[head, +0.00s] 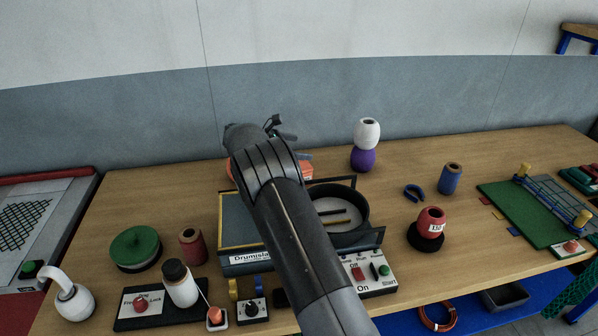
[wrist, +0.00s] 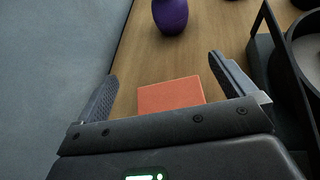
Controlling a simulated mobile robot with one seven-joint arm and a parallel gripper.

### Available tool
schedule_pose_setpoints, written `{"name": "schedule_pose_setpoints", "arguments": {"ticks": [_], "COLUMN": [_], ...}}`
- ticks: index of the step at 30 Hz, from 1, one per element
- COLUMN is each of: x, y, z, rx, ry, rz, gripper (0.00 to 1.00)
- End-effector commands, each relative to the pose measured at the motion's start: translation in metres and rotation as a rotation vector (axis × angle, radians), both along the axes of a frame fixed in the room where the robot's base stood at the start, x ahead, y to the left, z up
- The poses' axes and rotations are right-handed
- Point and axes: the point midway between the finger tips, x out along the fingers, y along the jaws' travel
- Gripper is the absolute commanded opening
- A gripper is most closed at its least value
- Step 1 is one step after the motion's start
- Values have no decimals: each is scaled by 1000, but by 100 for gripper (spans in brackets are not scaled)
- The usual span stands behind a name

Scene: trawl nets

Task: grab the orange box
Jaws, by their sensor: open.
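The orange box (wrist: 171,95) lies on the wooden table in the wrist view, between the two open fingers of my gripper (wrist: 165,88). Its near side is hidden by the gripper body, and I cannot tell whether the fingers touch it. In the head view only a part of the orange box (head: 306,168) shows beside my arm, near the back of the table. My gripper (head: 280,128) is mostly hidden behind my own wrist there.
A purple vase (wrist: 170,14) stands beyond the box, with a white one (head: 367,133) on top of it. A black round pan (head: 362,212) stands close on the right. The grey wall (wrist: 50,70) is close on the left.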

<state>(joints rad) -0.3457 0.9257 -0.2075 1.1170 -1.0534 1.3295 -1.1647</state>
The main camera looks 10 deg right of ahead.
Motion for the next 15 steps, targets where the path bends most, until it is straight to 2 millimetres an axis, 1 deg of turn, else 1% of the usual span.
{"name": "schedule_pose_setpoints", "arguments": {"ticks": [5,9,15], "x": [3,2,2], "y": [2,2,2], "z": [-14,-33,-48], "rx": [-13,-11,-10], "ry": [9,9,9], "rz": [7,8,7], "gripper": [100,100,100]}}
